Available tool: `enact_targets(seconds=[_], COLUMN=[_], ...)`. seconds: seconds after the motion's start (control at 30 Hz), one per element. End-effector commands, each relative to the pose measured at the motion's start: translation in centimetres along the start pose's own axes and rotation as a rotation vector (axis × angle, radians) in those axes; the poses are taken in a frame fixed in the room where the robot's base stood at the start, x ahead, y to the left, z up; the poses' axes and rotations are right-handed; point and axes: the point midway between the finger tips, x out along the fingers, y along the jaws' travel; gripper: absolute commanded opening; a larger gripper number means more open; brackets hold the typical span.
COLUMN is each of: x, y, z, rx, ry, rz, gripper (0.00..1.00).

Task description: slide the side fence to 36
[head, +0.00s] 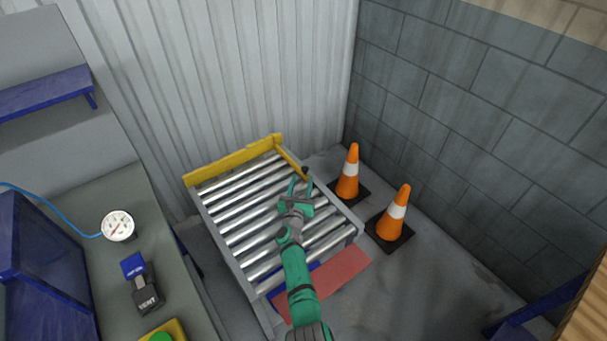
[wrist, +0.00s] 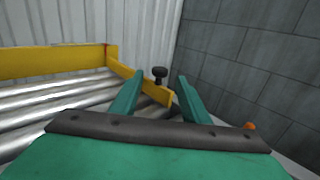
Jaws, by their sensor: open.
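The side fence (head: 290,163) is a short yellow bar along the right side of the roller table (head: 208,225). In the wrist view the side fence (wrist: 144,84) runs from the yellow end stop toward me, and a dark round knob (wrist: 159,73) stands at its near end. The knob also shows in the head view (head: 305,170). My gripper (head: 300,181) is open, its green fingers over the rollers close to the knob. In the wrist view the knob appears between the fingertips of my gripper (wrist: 158,80), beyond them and apart from them. No scale or number is readable.
A yellow end stop (head: 232,160) closes the table's far end. Two orange cones (head: 348,178) (head: 394,218) stand on the floor at right, near the block wall. A red plate (head: 322,284) lies at the table's near end. A bench with a gauge (head: 118,226) is at left.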

Motion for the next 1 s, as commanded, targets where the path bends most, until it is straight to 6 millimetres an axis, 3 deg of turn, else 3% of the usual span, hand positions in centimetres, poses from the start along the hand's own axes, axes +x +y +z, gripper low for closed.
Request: enact_targets(seconds=[0.17, 0.43, 0.97, 1.0], x=[2.0, 3.7, 4.5, 4.5], y=[-0.1, 0.2, 0.1, 0.1], z=[0.2, 0.0, 0.1, 0.1], rx=[-0.002, -0.002, 0.000, 0.000], ry=[-0.002, 0.000, -0.001, -0.001], rz=[-0.001, 0.002, 0.001, 0.001], gripper=[0.42, 0.42, 0.42, 0.37])
